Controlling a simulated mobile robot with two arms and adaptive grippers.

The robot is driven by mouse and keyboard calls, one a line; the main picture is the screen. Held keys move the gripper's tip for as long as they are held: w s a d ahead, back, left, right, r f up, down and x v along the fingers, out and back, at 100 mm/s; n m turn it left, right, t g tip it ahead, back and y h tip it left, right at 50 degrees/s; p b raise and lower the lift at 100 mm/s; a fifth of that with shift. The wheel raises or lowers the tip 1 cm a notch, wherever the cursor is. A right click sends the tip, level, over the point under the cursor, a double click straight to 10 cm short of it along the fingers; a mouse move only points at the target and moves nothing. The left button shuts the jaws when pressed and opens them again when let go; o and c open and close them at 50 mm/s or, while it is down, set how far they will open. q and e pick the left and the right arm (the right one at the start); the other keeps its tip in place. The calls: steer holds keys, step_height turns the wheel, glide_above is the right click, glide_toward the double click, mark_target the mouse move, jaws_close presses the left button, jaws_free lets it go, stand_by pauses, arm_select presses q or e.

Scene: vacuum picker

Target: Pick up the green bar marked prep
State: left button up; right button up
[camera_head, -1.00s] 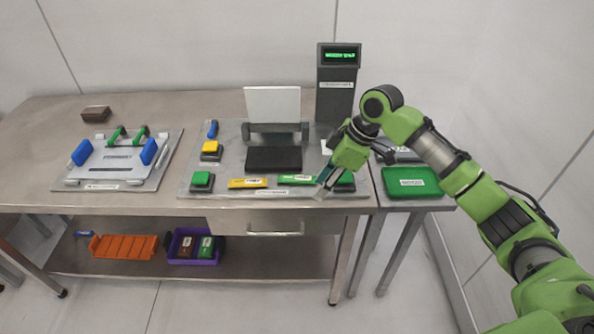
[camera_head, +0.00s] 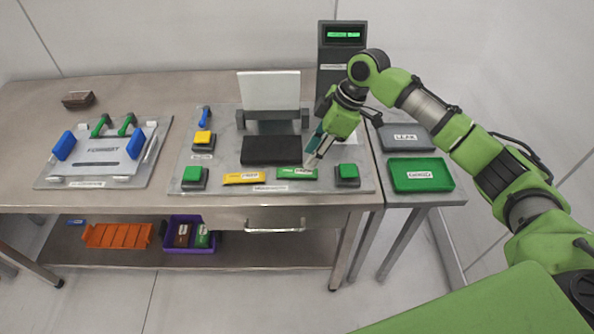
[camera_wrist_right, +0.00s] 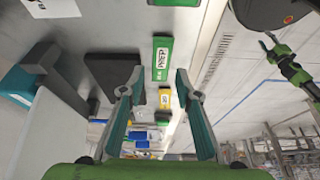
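The green bar marked prep (camera_head: 296,173) lies on the grey station plate, right of a yellow bar (camera_head: 246,178). In the right wrist view the green bar (camera_wrist_right: 162,58) shows its white PREP label, ahead of and between the finger lines. My right gripper (camera_head: 315,158) hangs just above the bar's right end in the head view. In the right wrist view its two fingers (camera_wrist_right: 154,80) are apart with nothing held between them. The fingertips look short of the bar, though the exact gap is hard to tell. My left gripper is not in view.
A green button (camera_head: 347,172) sits right of the bar and a black block (camera_head: 270,151) lies behind it. A white panel (camera_head: 269,98) stands further back. A green tray (camera_head: 420,175) is on the right side table. A dark display post (camera_head: 340,60) stands behind my arm.

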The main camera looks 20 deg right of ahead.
mark_target(298, 171)
steer(key=shift+w+a+f, duration=0.1)
steer(key=shift+a+f, duration=0.2)
steer(key=shift+f, duration=0.2)
steer(key=x, duration=0.1)
steer(key=p+x, duration=0.1)
steer(key=x, duration=0.1)
steer(key=shift+a+f, duration=0.1)
steer(key=shift+a, duration=0.3)
steer(key=shift+w+a+f, duration=0.1)
steer(key=shift+f, duration=0.4)
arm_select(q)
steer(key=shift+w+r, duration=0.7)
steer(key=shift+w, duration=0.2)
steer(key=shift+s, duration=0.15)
arm_select(e)
steer(key=c, duration=0.8)
